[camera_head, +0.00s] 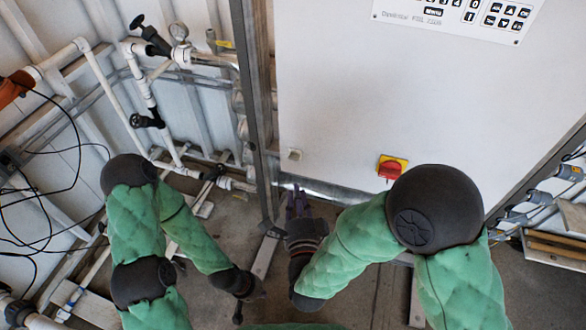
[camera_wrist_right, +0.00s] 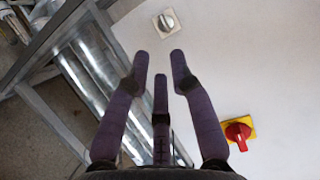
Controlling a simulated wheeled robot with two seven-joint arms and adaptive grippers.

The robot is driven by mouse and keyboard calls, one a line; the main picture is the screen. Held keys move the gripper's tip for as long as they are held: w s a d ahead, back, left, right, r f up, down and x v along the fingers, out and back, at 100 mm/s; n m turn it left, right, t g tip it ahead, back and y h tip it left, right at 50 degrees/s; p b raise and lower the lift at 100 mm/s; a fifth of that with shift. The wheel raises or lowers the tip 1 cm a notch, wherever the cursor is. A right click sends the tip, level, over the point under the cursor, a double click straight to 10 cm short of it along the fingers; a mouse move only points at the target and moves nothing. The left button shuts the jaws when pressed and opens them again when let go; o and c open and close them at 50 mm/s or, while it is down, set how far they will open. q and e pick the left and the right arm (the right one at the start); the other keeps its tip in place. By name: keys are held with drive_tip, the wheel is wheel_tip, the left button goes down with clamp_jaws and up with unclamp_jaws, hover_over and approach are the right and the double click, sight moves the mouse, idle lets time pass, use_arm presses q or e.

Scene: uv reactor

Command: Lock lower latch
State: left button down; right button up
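The lower latch (camera_head: 295,155) is a small knob on a pale square plate, low at the left side of the white cabinet door. In the right wrist view the latch (camera_wrist_right: 166,22) shows a grey handle, tilted from upright, just beyond the fingertips. My right gripper (camera_head: 297,192) is below the latch in the head view. In the right wrist view its purple fingers (camera_wrist_right: 160,60) are apart, with nothing between them and not touching the latch. My left gripper (camera_head: 248,292) hangs low over the floor, away from the cabinet; its fingers are too dark to read.
A red rotary switch on a yellow plate (camera_head: 391,167) sits right of the latch, also in the right wrist view (camera_wrist_right: 238,132). A metal frame post (camera_head: 254,100) runs along the cabinet's left edge. Pipes and valves (camera_head: 150,90) fill the left wall. The door around the latch is clear.

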drive_tip(key=w, duration=0.3)
drive_tip(key=w+b, duration=0.1)
drive_tip(key=w, duration=0.6)
drive_tip(key=shift+w+a+r+b, duration=0.15)
drive_tip(key=shift+w+a+b, duration=0.1)
drive_tip(key=shift+w+b, duration=0.05)
clamp_jaws()
